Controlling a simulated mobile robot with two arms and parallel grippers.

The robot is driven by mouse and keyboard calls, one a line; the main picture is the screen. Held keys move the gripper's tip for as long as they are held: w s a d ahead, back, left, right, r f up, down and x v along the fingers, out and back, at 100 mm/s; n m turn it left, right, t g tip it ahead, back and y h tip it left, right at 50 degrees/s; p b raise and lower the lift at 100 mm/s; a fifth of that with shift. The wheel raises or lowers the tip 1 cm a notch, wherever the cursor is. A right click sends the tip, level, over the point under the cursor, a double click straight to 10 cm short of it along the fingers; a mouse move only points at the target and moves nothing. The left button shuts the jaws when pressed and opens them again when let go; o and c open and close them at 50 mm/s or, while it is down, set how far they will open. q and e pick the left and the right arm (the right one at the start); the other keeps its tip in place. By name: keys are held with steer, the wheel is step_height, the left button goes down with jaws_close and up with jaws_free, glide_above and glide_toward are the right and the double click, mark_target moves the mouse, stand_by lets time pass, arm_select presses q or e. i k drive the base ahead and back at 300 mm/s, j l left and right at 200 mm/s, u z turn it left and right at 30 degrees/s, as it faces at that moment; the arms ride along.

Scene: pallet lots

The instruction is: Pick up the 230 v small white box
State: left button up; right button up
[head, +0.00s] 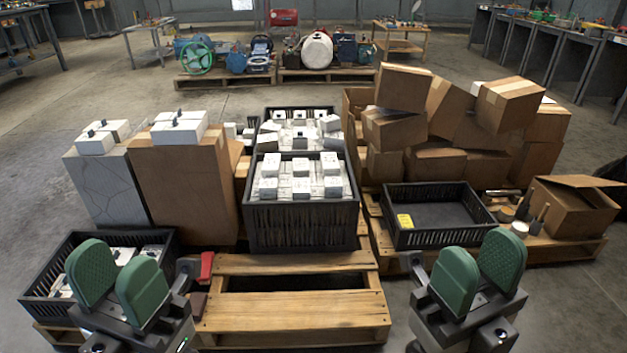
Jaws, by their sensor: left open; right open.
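Several small white boxes (300,187) sit in rows in the black crate (301,227) at the middle of the pallet. More white boxes stand on the tall brown carton (182,190) and on the grey block (104,185) to its left. Any 230 V marking is too small to read, so I cannot tell which box bears it. My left gripper (117,279) is open and empty, in front of the low black crate at the lower left. My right gripper (480,270) is open and empty, in front of the empty black tray.
The low black crate (52,300) at left holds white boxes, partly hidden by my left gripper. The black tray (440,236) with a yellow label is empty. Brown cartons (507,103) are piled behind it. The front pallet's slats (290,308) are bare.

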mark_target(268, 187)
steer(key=i+l+z, duration=0.4)
steer(key=i, duration=0.35)
steer(key=i+l+z, duration=0.2)
steer(key=i, duration=0.2)
steer(key=j, duration=0.1)
